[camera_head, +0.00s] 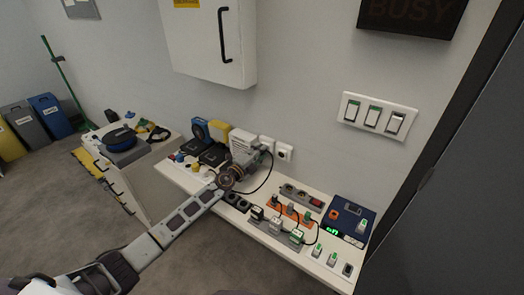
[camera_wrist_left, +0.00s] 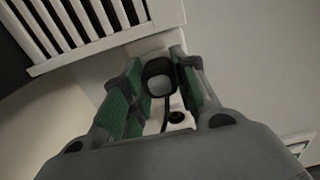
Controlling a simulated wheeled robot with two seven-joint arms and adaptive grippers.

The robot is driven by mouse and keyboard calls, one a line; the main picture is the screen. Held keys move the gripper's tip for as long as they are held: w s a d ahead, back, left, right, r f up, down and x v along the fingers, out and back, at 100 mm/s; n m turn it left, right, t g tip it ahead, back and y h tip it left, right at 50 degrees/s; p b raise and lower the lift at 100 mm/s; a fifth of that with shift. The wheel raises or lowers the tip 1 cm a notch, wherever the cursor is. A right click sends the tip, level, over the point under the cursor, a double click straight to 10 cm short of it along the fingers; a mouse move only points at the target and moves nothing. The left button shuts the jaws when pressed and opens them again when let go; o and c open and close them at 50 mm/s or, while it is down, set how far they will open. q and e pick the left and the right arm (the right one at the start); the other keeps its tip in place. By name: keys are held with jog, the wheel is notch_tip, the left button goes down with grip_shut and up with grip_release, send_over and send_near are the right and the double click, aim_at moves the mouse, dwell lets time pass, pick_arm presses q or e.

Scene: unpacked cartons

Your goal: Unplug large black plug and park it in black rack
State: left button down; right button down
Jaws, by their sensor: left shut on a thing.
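My left gripper (camera_head: 257,147) is at the wall above the back of the bench. In the left wrist view its green-padded fingers (camera_wrist_left: 160,80) are shut on the large black plug (camera_wrist_left: 159,68). A black cable hangs from the plug. A white wall socket plate with a dark round opening (camera_wrist_left: 177,117) shows just beyond the plug. Whether the plug's pins are in a socket is hidden. A black rack-like block with round openings (camera_head: 237,202) sits at the bench's front edge, below and left of the gripper. My right gripper is not in view.
A free wall socket (camera_head: 284,152) is right of the gripper. A grey strip (camera_head: 302,196), an orange strip (camera_head: 291,212) and lit plugs with cables crowd the bench's right half. A blue box (camera_head: 351,217) stands at the right end. A white cabinet (camera_head: 209,45) hangs above.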

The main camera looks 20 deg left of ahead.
pick_arm(q)
jog(key=v, duration=0.3)
jog(key=shift+s+a, duration=0.1)
jog(key=shift+s, duration=0.05)
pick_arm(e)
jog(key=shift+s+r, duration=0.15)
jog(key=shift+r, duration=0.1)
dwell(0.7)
pick_arm(q)
jog(key=shift+s, duration=0.1)
jog(key=shift+s+a+p, duration=0.25)
jog(key=shift+s+p, duration=0.05)
jog(key=shift+s, duration=0.35)
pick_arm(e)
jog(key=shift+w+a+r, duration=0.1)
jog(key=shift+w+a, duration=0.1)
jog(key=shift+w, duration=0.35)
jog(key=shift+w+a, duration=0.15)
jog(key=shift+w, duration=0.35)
